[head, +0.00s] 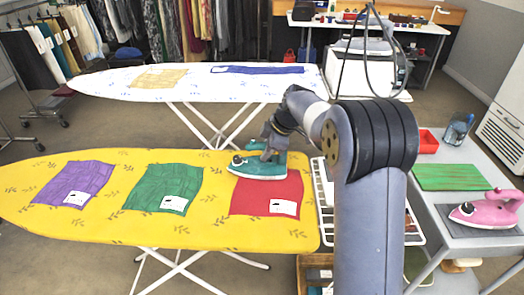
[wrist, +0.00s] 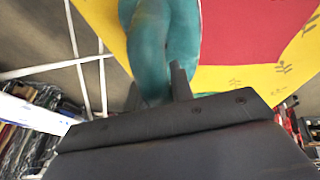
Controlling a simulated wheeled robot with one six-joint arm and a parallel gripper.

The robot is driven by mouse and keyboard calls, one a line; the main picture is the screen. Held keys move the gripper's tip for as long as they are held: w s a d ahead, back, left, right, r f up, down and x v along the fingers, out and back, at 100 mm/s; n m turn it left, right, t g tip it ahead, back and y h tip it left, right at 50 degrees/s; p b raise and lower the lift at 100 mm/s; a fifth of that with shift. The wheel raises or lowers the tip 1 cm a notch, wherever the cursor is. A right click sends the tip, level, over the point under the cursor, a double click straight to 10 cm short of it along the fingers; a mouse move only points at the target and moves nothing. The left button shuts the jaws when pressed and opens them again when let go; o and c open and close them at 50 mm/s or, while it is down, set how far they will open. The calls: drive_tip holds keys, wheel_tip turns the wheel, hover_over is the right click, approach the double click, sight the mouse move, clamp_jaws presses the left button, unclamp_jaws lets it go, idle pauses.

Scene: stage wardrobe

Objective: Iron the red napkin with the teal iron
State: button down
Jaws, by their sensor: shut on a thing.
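The red napkin (head: 268,198) lies flat near the right end of the yellow ironing board (head: 60,221), with a white tag at its lower right. The teal iron (head: 257,171) is at the napkin's upper left corner, its tip pointing left and over the yellow cover. I cannot tell whether its sole touches the cloth. My gripper (head: 269,145) is shut on the iron's handle from above. In the wrist view, the fingers (wrist: 160,90) close around the teal handle (wrist: 165,40), and the red napkin (wrist: 255,30) shows beyond it.
A green napkin (head: 165,188) and a purple napkin (head: 75,183) lie left on the same board. A white ironing board (head: 110,83) stands behind. At right, a grey table (head: 462,232) holds a pink iron (head: 487,212), a green board (head: 450,177) and a red tray (head: 427,142).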

drive_tip(key=shift+s+d+b, duration=0.1)
drive_tip(key=shift+d+b, duration=0.5)
drive_tip(key=shift+d, duration=2.4)
drive_tip(key=shift+r+p, duration=2.45)
drive_tip(key=shift+r, duration=1.1)
